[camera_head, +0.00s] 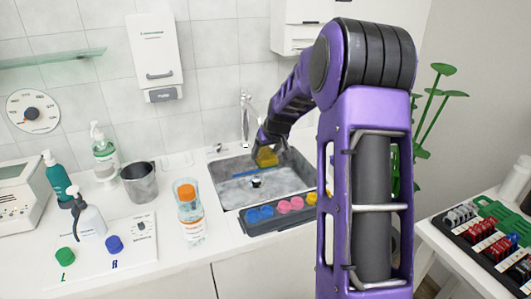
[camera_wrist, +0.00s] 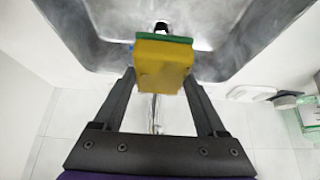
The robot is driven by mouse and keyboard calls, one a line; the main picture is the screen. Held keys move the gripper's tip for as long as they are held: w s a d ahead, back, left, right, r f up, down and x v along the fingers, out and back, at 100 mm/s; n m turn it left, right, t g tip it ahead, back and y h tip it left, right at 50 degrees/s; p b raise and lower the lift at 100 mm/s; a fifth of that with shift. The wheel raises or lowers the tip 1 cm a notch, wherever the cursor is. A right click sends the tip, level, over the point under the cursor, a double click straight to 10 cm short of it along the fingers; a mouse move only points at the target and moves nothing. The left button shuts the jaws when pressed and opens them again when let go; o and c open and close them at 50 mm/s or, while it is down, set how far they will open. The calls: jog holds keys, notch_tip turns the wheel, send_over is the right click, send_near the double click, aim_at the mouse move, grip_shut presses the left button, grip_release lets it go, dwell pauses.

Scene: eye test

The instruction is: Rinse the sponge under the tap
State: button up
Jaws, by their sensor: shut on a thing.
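My gripper (camera_wrist: 161,80) is shut on the sponge (camera_wrist: 163,62), which is yellow with a green layer. In the head view the sponge (camera_head: 266,157) is held over the grey sink basin (camera_head: 235,199), near its back edge. The slim metal tap (camera_head: 245,118) rises behind the basin, a little left of the sponge. In the wrist view a thin metal part, seemingly the tap (camera_wrist: 154,110), shows between my fingers, partly hidden by the sponge. I cannot tell whether water runs or whether the sponge is right under the spout.
A blue strip (camera_head: 250,174) lies across the basin. A dark tray (camera_head: 250,228) with blue and pink round items sits at the sink's front edge. An orange-capped bottle (camera_head: 189,215), a metal cup (camera_head: 139,184) and pump bottles (camera_head: 104,155) stand left on the counter.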

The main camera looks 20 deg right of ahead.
dwell(0.3)
jog(key=shift+s+a+b, duration=0.5)
jog(key=shift+s+a, duration=0.05)
jog(key=shift+s, duration=0.7)
jog(key=shift+s+a+b, duration=0.5)
jog(key=shift+s+b, duration=0.05)
jog(key=shift+s, duration=0.65)
jog(key=shift+s+a+b, duration=0.5)
jog(key=shift+s+a, duration=0.05)
jog(key=shift+s, duration=0.7)
jog(key=s+a+r+p, duration=0.1)
jog(key=s+a+r, duration=0.1)
jog(key=s+r, duration=0.2)
jog(key=shift+s, duration=0.35)
